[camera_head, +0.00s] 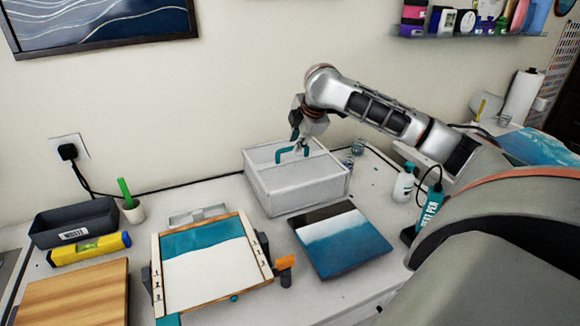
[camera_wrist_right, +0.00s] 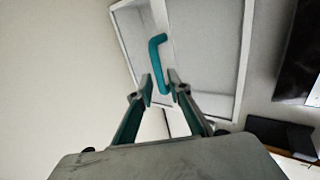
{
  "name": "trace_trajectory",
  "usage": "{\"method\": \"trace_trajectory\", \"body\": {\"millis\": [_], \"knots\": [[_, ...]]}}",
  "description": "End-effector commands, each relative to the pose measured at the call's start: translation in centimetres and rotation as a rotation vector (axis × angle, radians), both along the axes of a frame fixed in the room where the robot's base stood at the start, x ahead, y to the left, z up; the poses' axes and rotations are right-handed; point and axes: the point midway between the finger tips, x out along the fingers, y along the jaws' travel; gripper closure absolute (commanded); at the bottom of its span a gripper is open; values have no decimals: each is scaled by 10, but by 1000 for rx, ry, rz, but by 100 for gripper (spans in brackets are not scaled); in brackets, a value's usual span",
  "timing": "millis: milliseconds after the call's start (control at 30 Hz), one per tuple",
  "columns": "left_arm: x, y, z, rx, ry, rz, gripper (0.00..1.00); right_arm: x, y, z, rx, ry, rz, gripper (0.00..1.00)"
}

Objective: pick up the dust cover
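The dust cover (camera_head: 301,190) is a white box-shaped cover with pale framed panels, standing on the table at the back middle. A teal handle (camera_head: 288,151) rises from its top. The wrist view shows the cover's panels (camera_wrist_right: 206,45) and the handle (camera_wrist_right: 158,62) ahead of the fingers. My right gripper (camera_wrist_right: 162,88) is open, its fingertips apart on either side of the handle's near end in that picture. I cannot tell whether they touch it. In the head view, my right gripper (camera_head: 298,136) is just above the cover at the handle. My left gripper is not in view.
A framed panel (camera_head: 205,292) with teal and white resin lies in front-left of the cover. A blue-and-white painted board (camera_head: 340,240) lies front-right. A white bottle (camera_head: 403,184) and glass jars stand right. A dark bin (camera_head: 72,224) and yellow level (camera_head: 90,249) are left.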

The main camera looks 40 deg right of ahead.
Motion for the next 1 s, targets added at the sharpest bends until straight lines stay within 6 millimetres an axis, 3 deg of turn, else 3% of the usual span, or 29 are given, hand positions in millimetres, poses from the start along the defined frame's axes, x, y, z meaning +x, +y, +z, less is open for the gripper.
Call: {"method": "trace_trajectory", "body": {"millis": [400, 700, 800, 1000], "knots": [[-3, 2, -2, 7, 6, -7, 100, 29, -7, -42, 1, 2, -1, 82], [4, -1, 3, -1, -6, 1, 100, 32, -8, -45, 1, 0, 1, 82], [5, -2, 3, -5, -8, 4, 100, 32, -8, -45, 0, 0, 0, 100], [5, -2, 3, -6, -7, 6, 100, 32, -9, -44, 0, -2, 1, 100]]}}
